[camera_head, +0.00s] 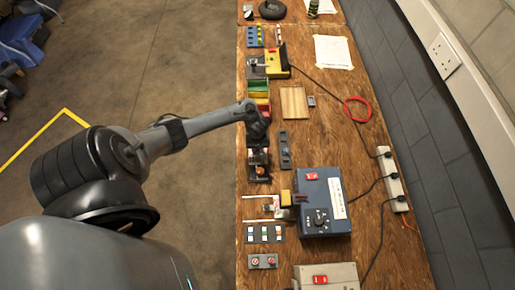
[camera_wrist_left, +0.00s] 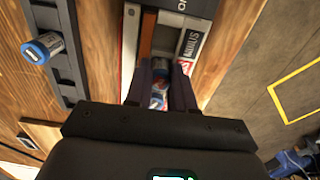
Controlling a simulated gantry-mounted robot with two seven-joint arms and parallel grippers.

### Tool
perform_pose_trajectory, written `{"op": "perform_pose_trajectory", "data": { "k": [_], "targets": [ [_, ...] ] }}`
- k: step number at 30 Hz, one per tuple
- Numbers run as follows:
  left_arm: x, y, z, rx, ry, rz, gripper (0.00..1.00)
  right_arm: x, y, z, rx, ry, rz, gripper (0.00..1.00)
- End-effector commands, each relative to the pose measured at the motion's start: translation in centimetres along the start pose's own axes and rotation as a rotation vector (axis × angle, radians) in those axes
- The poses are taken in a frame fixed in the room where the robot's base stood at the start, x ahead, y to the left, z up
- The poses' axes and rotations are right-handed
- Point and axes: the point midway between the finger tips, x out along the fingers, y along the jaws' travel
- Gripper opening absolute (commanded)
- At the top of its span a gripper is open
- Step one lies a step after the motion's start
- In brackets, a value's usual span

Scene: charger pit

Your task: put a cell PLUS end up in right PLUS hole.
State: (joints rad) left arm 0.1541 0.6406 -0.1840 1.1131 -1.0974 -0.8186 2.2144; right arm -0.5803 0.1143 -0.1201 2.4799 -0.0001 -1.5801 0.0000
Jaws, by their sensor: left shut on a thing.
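My left gripper (camera_wrist_left: 161,72) is shut on a cell (camera_wrist_left: 159,97) with a red, white and blue wrapper. The cell is mostly hidden between the fingers, so I cannot tell which end is up. Just beyond the fingertips lies a dark unit with a white strip marked MINUS (camera_wrist_left: 190,44) and an orange-brown slot. A blue-ended cell (camera_wrist_left: 42,48) stands in a dark grey rack (camera_wrist_left: 66,75) at the left of the wrist view. In the head view the left gripper (camera_head: 260,130) is over the table's left edge; its fingertips are hardly visible. The right PLUS hole cannot be made out.
The rack also shows in the head view (camera_head: 285,160). A blue box with a dial (camera_head: 322,217) stands nearer on the wooden table (camera_head: 350,140). A wooden board (camera_head: 294,102), a red cable ring (camera_head: 358,109) and a power strip (camera_head: 393,180) lie around. The table's middle is fairly clear.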

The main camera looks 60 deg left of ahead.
Motion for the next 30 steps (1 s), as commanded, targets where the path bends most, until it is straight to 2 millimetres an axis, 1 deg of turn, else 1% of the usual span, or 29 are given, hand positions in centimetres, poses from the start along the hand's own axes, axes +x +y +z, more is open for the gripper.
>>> {"op": "perform_pose_trajectory", "data": {
  "k": [5, 6, 9, 11, 25, 30],
  "targets": [
    [0.06, 0.01, -0.01, 0.000, 0.000, 0.000, 0.00, -0.05, 0.01, -0.01, 0.000, 0.000, 0.000, 0.53],
    [0.06, 0.02, -0.01, 0.000, 0.000, 0.000, 0.29, -0.05, 0.01, -0.01, 0.000, 0.000, 0.000, 0.53],
    [0.06, 0.01, -0.01, 0.000, 0.000, 0.000, 0.45, -0.04, 0.03, 0.00, -0.001, 0.000, 0.001, 0.53],
    [0.06, 0.01, 0.00, 0.000, 0.000, 0.000, 0.53, -0.04, 0.06, 0.01, -0.002, -0.001, 0.002, 0.53],
    [0.04, -0.01, 0.01, 0.000, 0.000, 0.000, 0.53, -0.06, 0.23, 0.04, -0.009, -0.001, 0.007, 0.53],
    [-0.49, 0.00, 0.00, 0.000, 0.000, 0.000, 0.53, -0.67, 0.22, -0.16, -0.008, -0.001, 0.006, 0.53]
  ]
}}
